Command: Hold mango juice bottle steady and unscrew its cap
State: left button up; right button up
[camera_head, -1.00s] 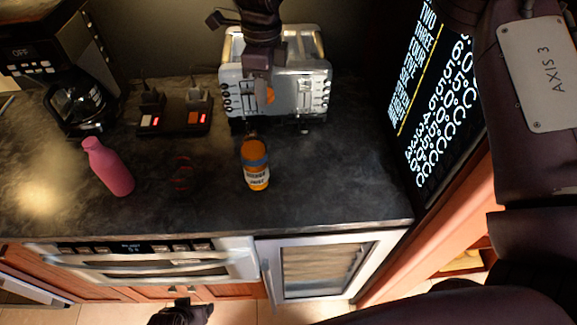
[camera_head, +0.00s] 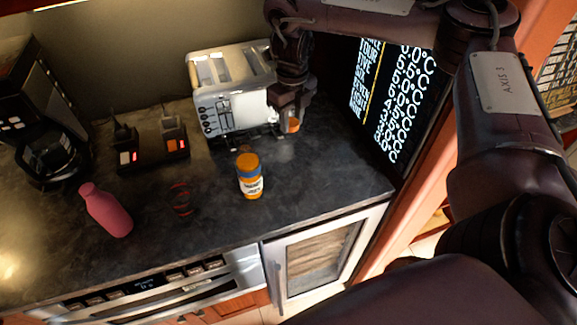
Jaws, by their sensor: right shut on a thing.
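The mango juice bottle (camera_head: 250,178) stands upright on the dark counter. It is orange with a blue band near its top and a white label with dark print. My right gripper (camera_head: 290,113) is up and to the right of the bottle, in front of the toaster's right end. It is shut on a small orange piece that looks like the cap (camera_head: 292,125), apart from the bottle. My left gripper is not in view.
A silver toaster (camera_head: 230,93) stands behind the bottle. A pink bottle (camera_head: 106,211), a dark red-and-black item (camera_head: 181,199), a coffee maker (camera_head: 48,153) and a black device with red lights (camera_head: 152,155) are to the left. The counter right of the bottle is clear.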

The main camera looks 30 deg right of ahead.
jog(key=b, duration=0.2)
send_over(291, 170)
notch_tip(291, 170, down, 12)
jog(key=shift+f, duration=0.1)
jog(key=shift+d+f, duration=0.1)
jog(key=shift+f, duration=0.5)
notch_tip(291, 170, down, 3)
jog(key=shift+f, duration=0.15)
jog(key=shift+f, duration=0.1)
jog(key=shift+f, duration=0.15)
jog(key=o, duration=1.1)
